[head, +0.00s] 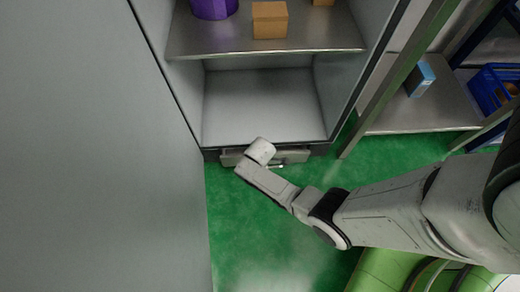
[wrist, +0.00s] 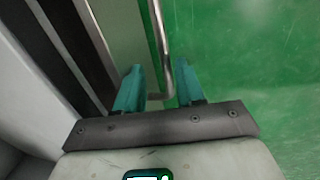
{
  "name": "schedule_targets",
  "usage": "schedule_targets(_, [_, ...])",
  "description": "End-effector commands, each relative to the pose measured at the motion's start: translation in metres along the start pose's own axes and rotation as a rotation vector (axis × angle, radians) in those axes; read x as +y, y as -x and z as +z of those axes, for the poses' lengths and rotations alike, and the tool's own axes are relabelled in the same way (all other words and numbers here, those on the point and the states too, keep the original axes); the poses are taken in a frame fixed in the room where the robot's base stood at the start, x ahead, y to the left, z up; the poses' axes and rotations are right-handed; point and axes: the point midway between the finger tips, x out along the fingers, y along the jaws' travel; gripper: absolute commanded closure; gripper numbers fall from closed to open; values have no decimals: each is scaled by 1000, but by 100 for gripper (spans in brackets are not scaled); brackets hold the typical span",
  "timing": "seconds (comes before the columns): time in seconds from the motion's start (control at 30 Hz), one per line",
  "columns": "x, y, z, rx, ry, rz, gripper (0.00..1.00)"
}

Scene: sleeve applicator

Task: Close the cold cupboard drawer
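The cold cupboard (head: 201,100) is a grey cabinet, open at the front. Its drawer (head: 231,158) is a low grey front at the cupboard's foot, partly hidden by my arm. I cannot tell how far out it is. In the wrist view the drawer front (wrist: 124,28) is a smooth panel beside dark strips, with a thin metal bar handle (wrist: 158,30). My gripper (wrist: 160,78) is open, its two teal fingers apart on either side of the handle's bent end. I cannot tell whether either finger touches it. In the head view my gripper (head: 262,151) is at the drawer front.
The cupboard's large door (head: 100,150) stands open on the left. A shelf (head: 330,38) inside holds a purple container (head: 213,8) and a cardboard box (head: 270,20). A metal rack (head: 430,110) with a blue box (head: 420,79) stands right. Green floor (head: 240,220) in front is clear.

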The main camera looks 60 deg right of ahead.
Motion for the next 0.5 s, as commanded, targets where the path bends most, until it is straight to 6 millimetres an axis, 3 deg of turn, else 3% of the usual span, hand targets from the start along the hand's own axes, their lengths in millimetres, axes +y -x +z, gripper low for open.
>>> schedule_targets(0.27, [-2,4,0,-2,1,-3,62])
schedule_targets(0.5, [0,36,1,-1,1,-3,62])
